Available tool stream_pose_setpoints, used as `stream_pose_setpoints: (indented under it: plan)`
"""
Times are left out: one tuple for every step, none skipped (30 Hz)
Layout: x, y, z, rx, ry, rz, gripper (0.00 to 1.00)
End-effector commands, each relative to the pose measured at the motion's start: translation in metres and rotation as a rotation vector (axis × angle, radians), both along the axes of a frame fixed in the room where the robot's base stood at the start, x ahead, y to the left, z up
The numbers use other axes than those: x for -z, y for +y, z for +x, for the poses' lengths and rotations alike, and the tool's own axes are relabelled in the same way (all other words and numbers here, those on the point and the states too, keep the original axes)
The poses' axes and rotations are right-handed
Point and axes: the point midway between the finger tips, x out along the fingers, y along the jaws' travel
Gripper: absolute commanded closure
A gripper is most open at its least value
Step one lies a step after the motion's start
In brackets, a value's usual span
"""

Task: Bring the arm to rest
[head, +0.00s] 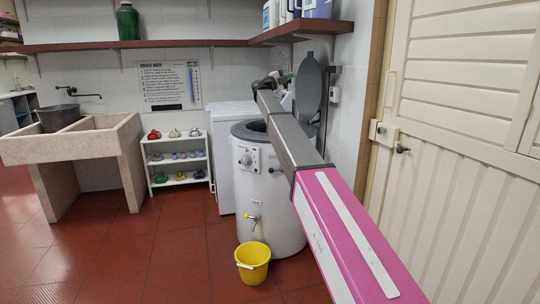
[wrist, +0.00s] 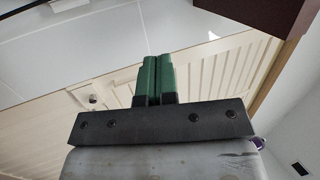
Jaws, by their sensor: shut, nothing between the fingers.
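My gripper (wrist: 157,58) shows in the wrist view with its two green fingers side by side, pressed together and empty. In the head view my arm reaches forward and up over the white round washing tub (head: 270,185), and its far end is beside the tub's raised grey lid (head: 308,85). The fingers are hard to make out there. The wrist view looks past the fingers to a cream door and white wall, and nothing touches the fingertips.
A wooden shelf (head: 300,31) with bottles hangs above the arm's end. A cream door (head: 465,130) is on the right. A yellow bucket (head: 253,268) stands on the floor before the tub. A stone sink (head: 75,140) and small white rack (head: 178,162) are left. Red floor is open at front left.

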Motion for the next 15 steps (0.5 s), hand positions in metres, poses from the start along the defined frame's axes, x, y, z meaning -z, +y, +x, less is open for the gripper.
stream_pose_setpoints:
  plan:
    - [0.008, -0.003, -0.004, -0.023, 0.01, -0.024, 1.0]
    - [0.012, -0.004, -0.004, -0.037, 0.015, -0.039, 1.0]
    - [0.018, -0.004, -0.005, -0.06, 0.025, -0.062, 1.0]
    - [0.023, -0.005, -0.005, -0.079, 0.033, -0.081, 1.0]
    - [0.028, -0.005, -0.005, -0.099, 0.042, -0.099, 1.0]
    - [0.035, -0.006, -0.006, -0.127, 0.054, -0.126, 1.0]
    - [0.041, -0.006, -0.007, -0.15, 0.065, -0.146, 1.0]
    - [0.048, -0.006, -0.008, -0.174, 0.077, -0.168, 1.0]
    - [0.058, -0.005, -0.01, -0.208, 0.096, -0.2, 1.0]
    - [0.067, -0.005, -0.012, -0.237, 0.113, -0.227, 1.0]
    - [0.077, -0.005, -0.014, -0.27, 0.133, -0.255, 1.0]
    - [0.092, -0.004, -0.017, -0.315, 0.164, -0.295, 1.0]
    - [0.105, -0.004, -0.021, -0.355, 0.192, -0.328, 1.0]
    - [0.118, -0.003, -0.024, -0.396, 0.22, -0.362, 1.0]
    - [0.138, 0.0, -0.029, -0.451, 0.264, -0.405, 1.0]
